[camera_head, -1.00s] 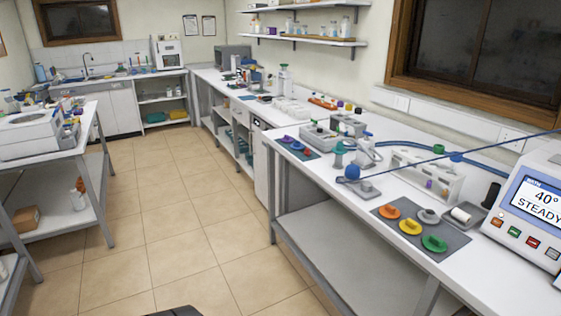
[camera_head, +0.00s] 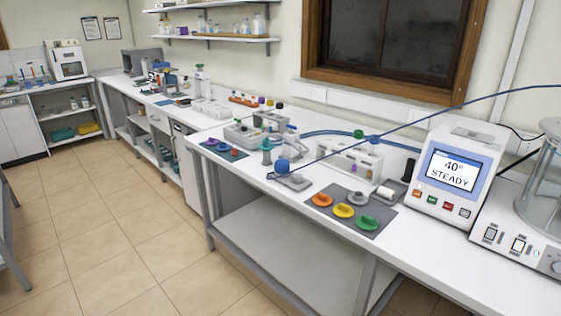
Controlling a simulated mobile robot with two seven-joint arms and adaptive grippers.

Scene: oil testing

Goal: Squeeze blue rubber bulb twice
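The blue rubber bulb (camera_head: 282,166) is a small round ball on the white bench. It sits at a small grey stand or plate (camera_head: 289,181), left of the middle of the bench's near part. A thin blue line runs from near the bulb up to the right across the view. Neither of my grippers shows in the head view, so nothing of mine is seen touching the bulb.
A grey mat (camera_head: 379,228) with orange, yellow, green and grey knobbed pieces lies right of the bulb. A white rack (camera_head: 350,160) stands behind. A display unit reading 40° STEADY (camera_head: 456,180) and a glass vessel device (camera_head: 520,230) stand at right. Tiled floor (camera_head: 110,240) is free at left.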

